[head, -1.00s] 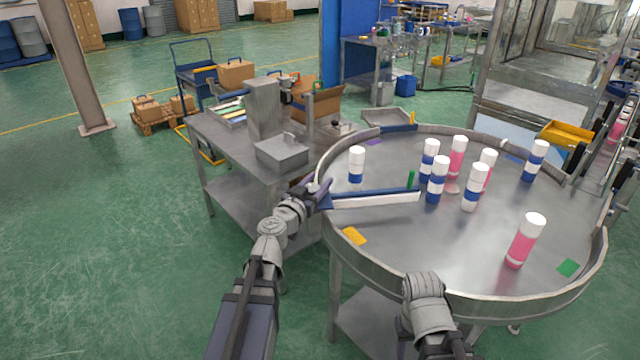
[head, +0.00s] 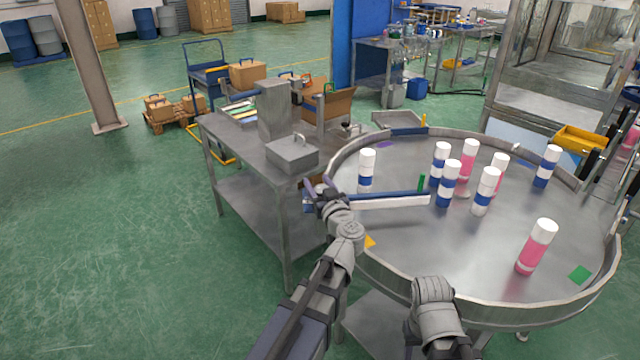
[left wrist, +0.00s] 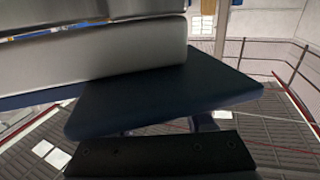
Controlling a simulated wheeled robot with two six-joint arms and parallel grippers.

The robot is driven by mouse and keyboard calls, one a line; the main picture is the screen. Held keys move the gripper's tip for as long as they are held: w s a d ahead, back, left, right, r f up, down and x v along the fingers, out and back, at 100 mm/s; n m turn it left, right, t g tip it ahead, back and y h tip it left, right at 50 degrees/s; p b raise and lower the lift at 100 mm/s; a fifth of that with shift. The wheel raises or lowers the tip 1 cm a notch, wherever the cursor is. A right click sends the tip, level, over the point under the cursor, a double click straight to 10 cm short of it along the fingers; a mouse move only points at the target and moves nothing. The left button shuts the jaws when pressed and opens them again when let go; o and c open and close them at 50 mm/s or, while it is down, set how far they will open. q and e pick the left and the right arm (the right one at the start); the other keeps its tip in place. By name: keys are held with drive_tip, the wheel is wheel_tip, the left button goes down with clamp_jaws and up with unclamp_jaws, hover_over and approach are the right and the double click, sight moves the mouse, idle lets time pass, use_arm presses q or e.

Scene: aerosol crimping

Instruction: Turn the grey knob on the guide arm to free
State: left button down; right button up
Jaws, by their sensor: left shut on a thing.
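The guide arm (head: 390,200), a bar with a white face and a blue top, reaches over the round steel table (head: 400,245) from its left rim. My left gripper (head: 320,194) is at the bar's left end, just outside the rim. It is shut at the place of the grey knob, which my gripper hides in the head view. I cannot read the knob's setting. The left wrist view shows a grey block and a dark blue slab close up, with a black edge below. My right arm shows at the bottom, but its gripper cannot be made out.
Several white-capped cans stand on the round table; one blue-banded can (head: 366,170) is just behind the bar. A steel bench (head: 240,150) with a grey lidded box (head: 292,154) stands close on the left.

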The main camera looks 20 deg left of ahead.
use_arm(q)
drive_tip(key=shift+a+n+g+y, duration=0.15)
drive_tip(key=shift+n+g+y, duration=0.35)
drive_tip(key=shift+y, duration=0.1)
drive_tip(key=shift+c, duration=1.3)
unclamp_jaws()
drive_tip(key=shift+v, duration=3.95)
